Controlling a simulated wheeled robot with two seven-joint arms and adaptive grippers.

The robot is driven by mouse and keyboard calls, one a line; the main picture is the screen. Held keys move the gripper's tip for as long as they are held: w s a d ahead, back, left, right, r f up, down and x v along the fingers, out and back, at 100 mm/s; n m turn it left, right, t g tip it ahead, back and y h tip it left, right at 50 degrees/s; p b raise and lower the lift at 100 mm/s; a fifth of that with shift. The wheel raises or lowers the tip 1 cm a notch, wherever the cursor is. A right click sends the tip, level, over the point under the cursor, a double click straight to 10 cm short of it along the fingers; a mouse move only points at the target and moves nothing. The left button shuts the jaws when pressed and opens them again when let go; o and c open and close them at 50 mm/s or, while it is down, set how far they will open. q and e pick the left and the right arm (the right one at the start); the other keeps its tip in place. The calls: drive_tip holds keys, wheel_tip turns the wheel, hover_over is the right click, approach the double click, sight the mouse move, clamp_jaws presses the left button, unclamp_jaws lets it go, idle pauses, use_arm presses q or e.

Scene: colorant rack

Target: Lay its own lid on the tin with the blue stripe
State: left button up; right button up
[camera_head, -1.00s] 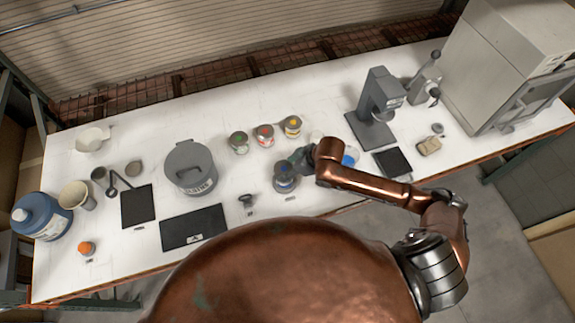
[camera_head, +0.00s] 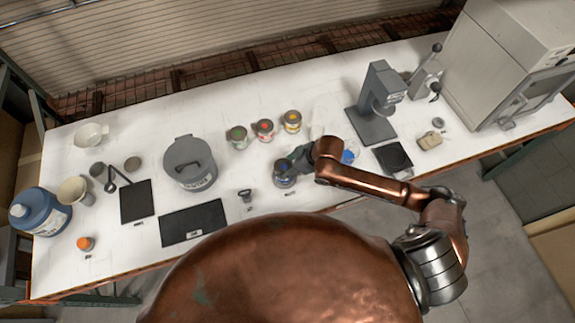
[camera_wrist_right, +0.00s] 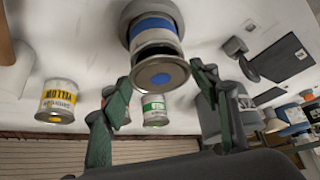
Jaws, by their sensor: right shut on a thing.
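The tin with the blue stripe (camera_head: 284,172) stands on the white bench, left of my right gripper (camera_head: 300,154). In the right wrist view the tin (camera_wrist_right: 154,27) shows its blue band at the top. A metal lid with a blue dot (camera_wrist_right: 160,74) is between the fingertips of my right gripper (camera_wrist_right: 161,80), which is shut on it. The lid is at the tin's open end, with a dark band between lid and label. I cannot tell whether they touch. My left gripper is not in view.
Green (camera_head: 237,137), red (camera_head: 264,130) and yellow (camera_head: 291,121) tins stand behind. A blue thing (camera_head: 348,157) is partly hidden by my arm. A black mat (camera_head: 193,222) lies in front.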

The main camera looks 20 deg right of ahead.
drive_tip(key=shift+f, duration=0.65)
drive_tip(key=o, duration=0.8)
drive_tip(key=shift+o, duration=0.2)
drive_tip(key=v, duration=1.2)
drive_tip(key=shift+w, duration=0.1)
